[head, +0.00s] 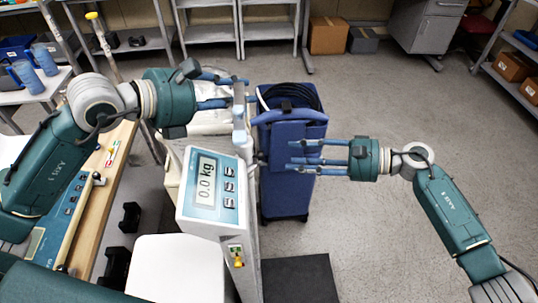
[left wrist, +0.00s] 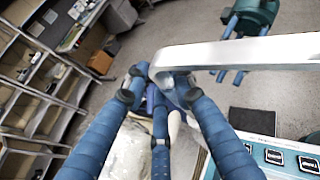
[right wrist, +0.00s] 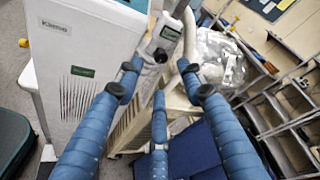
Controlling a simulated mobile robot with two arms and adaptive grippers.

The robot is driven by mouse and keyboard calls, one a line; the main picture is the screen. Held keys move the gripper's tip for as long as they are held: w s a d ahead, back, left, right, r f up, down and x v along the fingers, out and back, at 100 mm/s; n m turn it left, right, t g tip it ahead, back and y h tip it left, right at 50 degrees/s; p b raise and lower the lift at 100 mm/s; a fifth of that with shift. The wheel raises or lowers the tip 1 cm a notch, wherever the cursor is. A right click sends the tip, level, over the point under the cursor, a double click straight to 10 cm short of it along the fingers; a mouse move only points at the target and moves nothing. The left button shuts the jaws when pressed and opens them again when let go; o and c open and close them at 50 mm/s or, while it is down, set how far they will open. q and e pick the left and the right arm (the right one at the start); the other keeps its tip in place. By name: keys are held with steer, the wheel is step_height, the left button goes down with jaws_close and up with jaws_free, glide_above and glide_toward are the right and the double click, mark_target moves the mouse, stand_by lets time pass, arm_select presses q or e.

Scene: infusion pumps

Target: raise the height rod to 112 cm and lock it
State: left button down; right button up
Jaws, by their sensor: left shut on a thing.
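The scale's height rod (head: 240,122) is a pale grey post beside the scale head, with a flat bar at its top. My left gripper (head: 238,93) is shut on the upper part of the rod. In the left wrist view the silver bar (left wrist: 245,54) passes close above the fingertips, and the exact grip is partly hidden. My right gripper (head: 292,156) is open and empty, to the right of the rod and below my left one. In the right wrist view a dark fitting on the column (right wrist: 161,55) lies just beyond its fingers. I cannot read the rod's height marks.
The scale head (head: 208,190) shows 0.0 kg. A blue wheeled case (head: 287,195) stands behind my right gripper. A wooden bench (head: 106,190) runs along the left. A dark mat (head: 297,279) lies at the front. Open floor lies to the right.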

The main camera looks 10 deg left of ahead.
mark_target(261, 155)
steer(key=x, duration=0.8)
steer(key=shift+a, duration=0.15)
jaws_close()
